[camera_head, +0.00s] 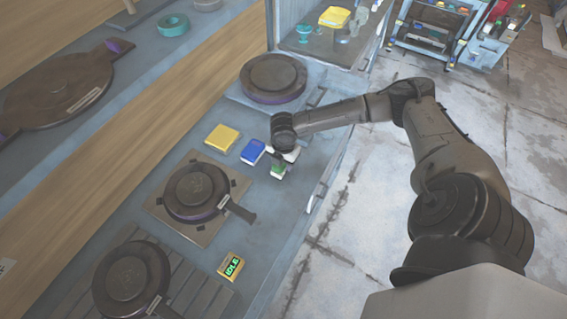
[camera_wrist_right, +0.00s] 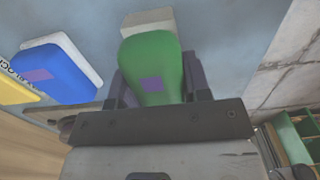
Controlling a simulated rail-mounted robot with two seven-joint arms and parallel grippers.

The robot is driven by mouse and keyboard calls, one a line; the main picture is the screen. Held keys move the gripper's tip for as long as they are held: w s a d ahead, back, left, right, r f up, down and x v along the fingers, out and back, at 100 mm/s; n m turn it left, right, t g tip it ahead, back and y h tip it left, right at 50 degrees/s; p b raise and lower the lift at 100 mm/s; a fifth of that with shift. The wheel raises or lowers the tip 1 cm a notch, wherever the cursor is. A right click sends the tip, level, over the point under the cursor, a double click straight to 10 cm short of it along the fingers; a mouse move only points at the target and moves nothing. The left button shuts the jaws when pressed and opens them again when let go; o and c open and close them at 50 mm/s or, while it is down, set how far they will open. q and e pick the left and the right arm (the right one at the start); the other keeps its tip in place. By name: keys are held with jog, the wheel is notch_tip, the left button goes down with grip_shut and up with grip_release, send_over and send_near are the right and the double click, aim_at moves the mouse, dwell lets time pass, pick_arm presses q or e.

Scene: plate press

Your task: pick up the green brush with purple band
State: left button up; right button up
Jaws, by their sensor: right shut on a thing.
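The green brush with a purple band (camera_wrist_right: 153,62) is in the jaws of my right gripper (camera_wrist_right: 155,85), which is shut on it. A pale block-like part shows behind the green body in the right wrist view. In the head view the green brush (camera_head: 278,171) shows small below my right gripper (camera_head: 283,158), over the blue-grey bench. I cannot tell whether it touches the bench. My left gripper is not in view.
A blue brush (camera_head: 253,151) lies close to the left of my right gripper, with a yellow block (camera_head: 222,138) beyond it. A round dark plate press (camera_head: 195,190) stands on a square board. A small display box (camera_head: 233,267) sits nearer. The bench edge is close on the right.

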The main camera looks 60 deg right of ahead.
jog(key=r, duration=0.2)
jog(key=s, duration=0.1)
jog(key=shift+d+r, duration=0.25)
jog(key=shift+r, duration=0.15)
jog(key=s+d+r+p, duration=0.1)
jog(key=s+d+r, duration=0.1)
jog(key=s+r, duration=0.4)
jog(key=s, duration=0.4)
jog(key=shift+s+d+p, duration=0.15)
jog(key=shift+d+p, duration=0.1)
jog(key=shift+p, duration=0.1)
jog(key=shift+r, duration=0.1)
